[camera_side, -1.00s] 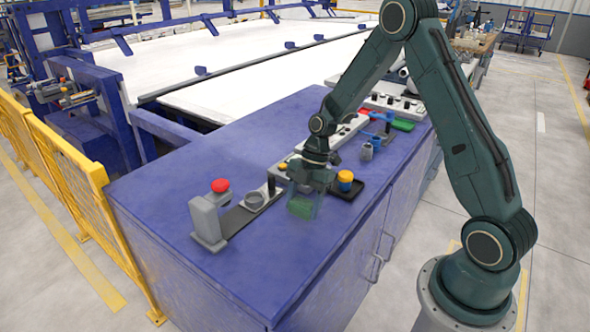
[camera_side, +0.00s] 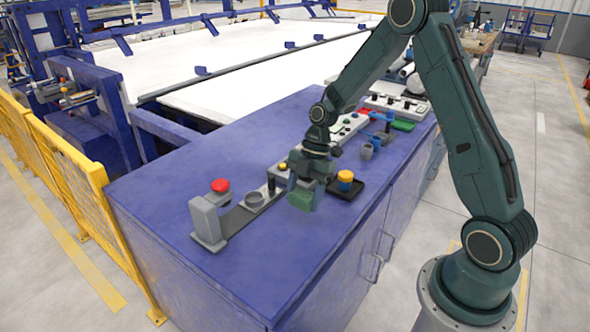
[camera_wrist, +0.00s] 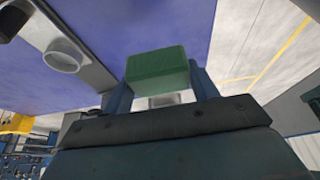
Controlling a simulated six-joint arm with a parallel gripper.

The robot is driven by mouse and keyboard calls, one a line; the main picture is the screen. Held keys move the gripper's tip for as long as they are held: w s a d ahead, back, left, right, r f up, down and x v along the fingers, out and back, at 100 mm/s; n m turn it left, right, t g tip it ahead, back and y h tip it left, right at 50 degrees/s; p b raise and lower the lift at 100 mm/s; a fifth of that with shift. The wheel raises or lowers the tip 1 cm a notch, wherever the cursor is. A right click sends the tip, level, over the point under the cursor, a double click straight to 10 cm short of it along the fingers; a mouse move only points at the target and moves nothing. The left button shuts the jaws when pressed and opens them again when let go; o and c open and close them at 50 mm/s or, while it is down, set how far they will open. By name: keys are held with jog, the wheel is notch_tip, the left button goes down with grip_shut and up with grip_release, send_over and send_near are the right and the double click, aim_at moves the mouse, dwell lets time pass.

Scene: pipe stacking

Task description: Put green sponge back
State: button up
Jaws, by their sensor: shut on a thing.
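The green sponge (camera_side: 301,199) is a small block between the fingers of my gripper (camera_side: 304,193). My gripper is shut on it, above the blue bench top (camera_side: 250,285). In the wrist view the sponge (camera_wrist: 157,72) sits between the two blue fingers of my gripper (camera_wrist: 160,85). Whether the sponge touches the bench is hard to tell in the side view.
A black tray (camera_side: 357,190) with a yellow-topped part (camera_side: 345,178) lies just right of my gripper. The front left of the bench is clear.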

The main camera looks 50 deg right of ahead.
jog(key=d+r, duration=1.2)
send_over(325, 208)
jog(key=d, duration=0.1)
notch_tip(325, 208, down, 16)
jog(key=shift+s+d+r, duration=0.1)
jog(key=shift+d, duration=0.05)
jog(key=shift+f, duration=2.15)
jog(key=shift+f, duration=0.15)
jog(key=o, duration=1)
